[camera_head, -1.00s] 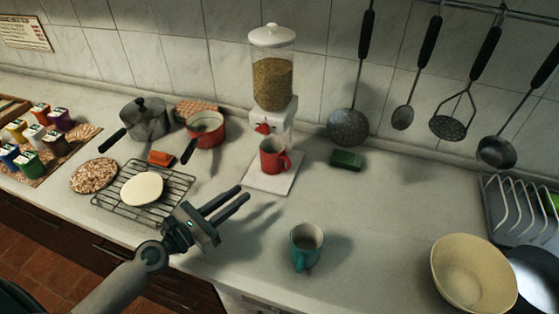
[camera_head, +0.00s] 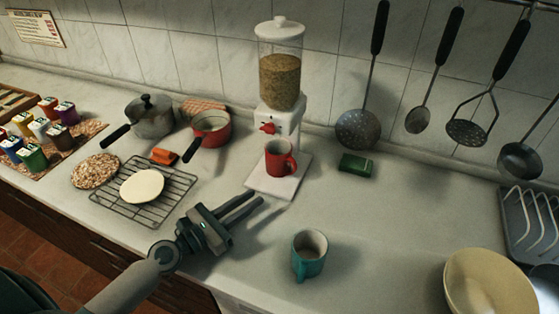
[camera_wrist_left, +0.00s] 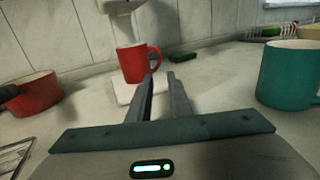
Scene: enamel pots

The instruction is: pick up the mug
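A red mug (camera_head: 280,158) stands upright on the white base of the dispenser; it also shows in the left wrist view (camera_wrist_left: 133,65), beyond the fingers. A teal mug (camera_head: 309,256) stands upright on the counter, nearer the front; in the left wrist view it is at the right (camera_wrist_left: 288,75). My left gripper (camera_head: 257,197) is over the counter, in front of the red mug and to the left of the teal one. Its two fingers (camera_wrist_left: 160,80) are apart with nothing between them. It appears apart from both mugs. My right gripper is not in view.
The dispenser (camera_head: 279,75) rises behind the red mug. A wire rack (camera_head: 172,205) with a flat pale round is to the left, with a red saucepan (camera_head: 211,130) and a grey pot (camera_head: 151,119) behind. A green block (camera_head: 356,165) and a cream bowl (camera_head: 487,285) are to the right.

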